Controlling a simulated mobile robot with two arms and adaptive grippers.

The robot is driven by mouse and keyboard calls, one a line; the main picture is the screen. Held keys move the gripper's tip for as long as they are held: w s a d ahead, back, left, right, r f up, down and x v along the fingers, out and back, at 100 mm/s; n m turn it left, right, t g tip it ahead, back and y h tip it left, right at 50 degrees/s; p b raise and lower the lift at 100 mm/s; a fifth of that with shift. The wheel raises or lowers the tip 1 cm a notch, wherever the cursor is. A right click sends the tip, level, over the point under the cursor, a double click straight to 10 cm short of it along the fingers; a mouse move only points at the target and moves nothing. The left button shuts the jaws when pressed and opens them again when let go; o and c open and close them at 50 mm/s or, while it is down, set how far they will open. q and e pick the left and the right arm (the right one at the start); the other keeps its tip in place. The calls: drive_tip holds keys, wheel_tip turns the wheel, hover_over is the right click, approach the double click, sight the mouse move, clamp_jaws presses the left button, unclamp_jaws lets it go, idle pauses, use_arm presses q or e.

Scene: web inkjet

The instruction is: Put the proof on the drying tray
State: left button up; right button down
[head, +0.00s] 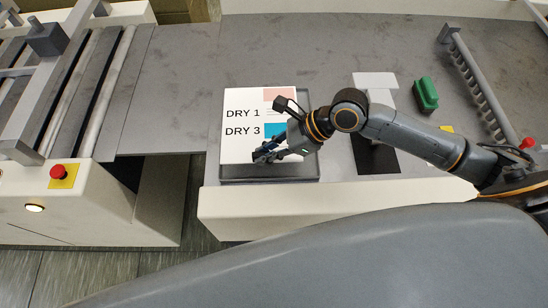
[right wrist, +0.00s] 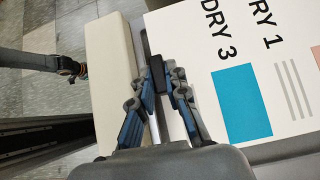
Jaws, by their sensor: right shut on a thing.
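The proof (head: 243,98) is a white sheet printed DRY 1 and DRY 3 with pink and blue patches. It lies over a dark grey tray (head: 268,175), whose near edge shows below it; I cannot tell whether they touch. My right gripper (head: 266,154) is at the sheet's near edge, shut on the proof.
A green block (head: 426,94) and a grey toothed rail (head: 475,80) stand to the right on the table. A roller machine with a red button (head: 59,172) is on the left. The grey tabletop behind the proof (head: 330,45) is clear.

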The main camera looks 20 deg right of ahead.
sight(274, 168)
drive_tip(key=shift+d+f, duration=0.5)
drive_tip(key=shift+f, duration=0.15)
drive_tip(key=f, duration=0.3)
drive_tip(key=shift+d, duration=0.4)
drive_tip(key=shift+f, duration=0.45)
drive_tip(key=shift+p, duration=0.35)
drive_tip(key=c, duration=1.3)
unclamp_jaws()
drive_tip(key=shift+f, duration=0.1)
drive_tip(key=shift+c, duration=0.2)
drive_tip(key=b+v, duration=0.1)
drive_tip(key=v, duration=1.1)
